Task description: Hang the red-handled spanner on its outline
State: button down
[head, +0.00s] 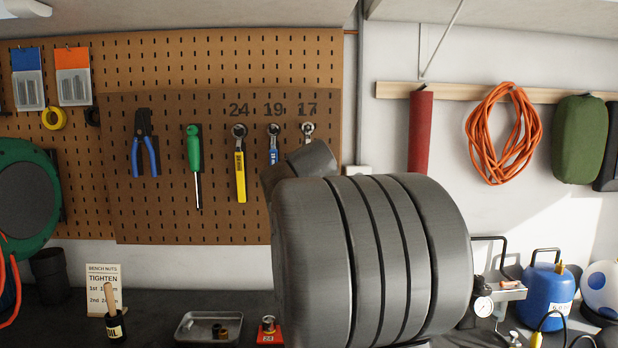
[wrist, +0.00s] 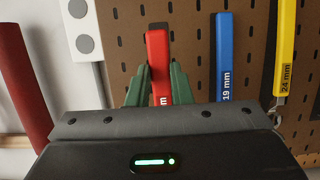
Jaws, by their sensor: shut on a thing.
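The red-handled spanner (wrist: 159,55) is between the green fingers of my gripper (wrist: 160,72) in the wrist view, at the pegboard. My gripper is shut on its handle. A dark shape, likely its outline, shows at the handle's end and left edge. In the head view a spanner head (head: 308,129) shows below the number 17, and my arm hides what is below it. My gripper is hidden there too. I cannot tell whether the spanner touches the board or sits on a hook.
The blue 19 mm spanner (wrist: 225,55) and yellow 24 mm spanner (wrist: 284,55) hang beside it on the pegboard (head: 260,215). Green screwdriver (head: 194,150) and pliers (head: 144,145) hang further left. A metal tray (head: 190,328) and red box (head: 269,337) are on the bench below.

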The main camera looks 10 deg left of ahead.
jog(key=c, duration=1.2)
grip_release()
jog(key=b+v, duration=0.2)
jog(key=v, duration=1.1)
jog(key=shift+s+b, duration=0.4)
jog(key=shift+w, duration=0.15)
jog(key=p+x, duration=0.3)
jog(key=x, duration=1)
